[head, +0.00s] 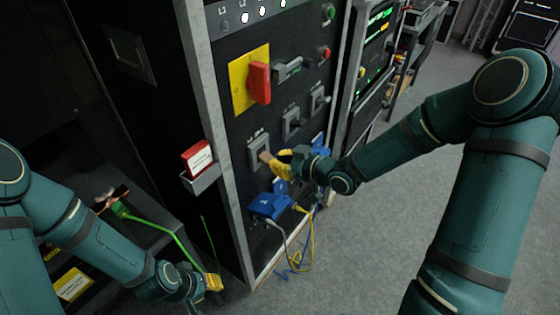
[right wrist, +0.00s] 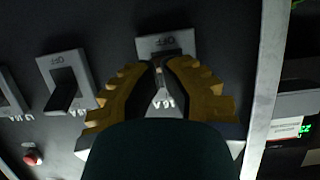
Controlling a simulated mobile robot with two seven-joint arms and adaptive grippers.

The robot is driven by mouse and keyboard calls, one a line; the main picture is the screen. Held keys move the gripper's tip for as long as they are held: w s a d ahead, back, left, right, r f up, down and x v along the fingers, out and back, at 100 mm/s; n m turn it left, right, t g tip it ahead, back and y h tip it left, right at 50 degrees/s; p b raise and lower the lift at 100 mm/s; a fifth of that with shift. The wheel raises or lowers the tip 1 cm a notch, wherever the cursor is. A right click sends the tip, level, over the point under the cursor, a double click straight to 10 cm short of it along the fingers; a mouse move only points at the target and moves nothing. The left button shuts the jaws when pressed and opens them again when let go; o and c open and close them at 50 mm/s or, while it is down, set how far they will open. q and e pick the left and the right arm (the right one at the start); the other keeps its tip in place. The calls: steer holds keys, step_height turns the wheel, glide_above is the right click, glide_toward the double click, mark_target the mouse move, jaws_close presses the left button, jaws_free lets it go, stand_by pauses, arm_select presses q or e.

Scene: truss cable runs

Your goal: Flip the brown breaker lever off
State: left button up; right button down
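The brown breaker lever (head: 265,157) stands out from a grey breaker housing, the lowest and leftmost of three, in the head view. The fingers hide much of the lever. My left gripper (head: 215,283) is low, beside the cabinet's lower left; its finger gap is unclear.
Two more breakers (head: 291,123) (head: 318,98) with dark levers sit up and right. A red handle (head: 260,82) on a yellow plate is above. Blue connectors (head: 268,205) with cables hang below. A green cable (head: 170,232) runs near my left gripper.

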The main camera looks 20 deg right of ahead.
stand_by(0.7)
steer(key=shift+r+p, duration=0.6)
steer(key=shift+r, duration=0.25)
arm_select(q)
steer(key=shift+r, duration=0.65)
steer(key=shift+s+f, duration=0.1)
steer(key=shift+s, duration=0.05)
arm_select(e)
steer(key=shift+f, duration=0.1)
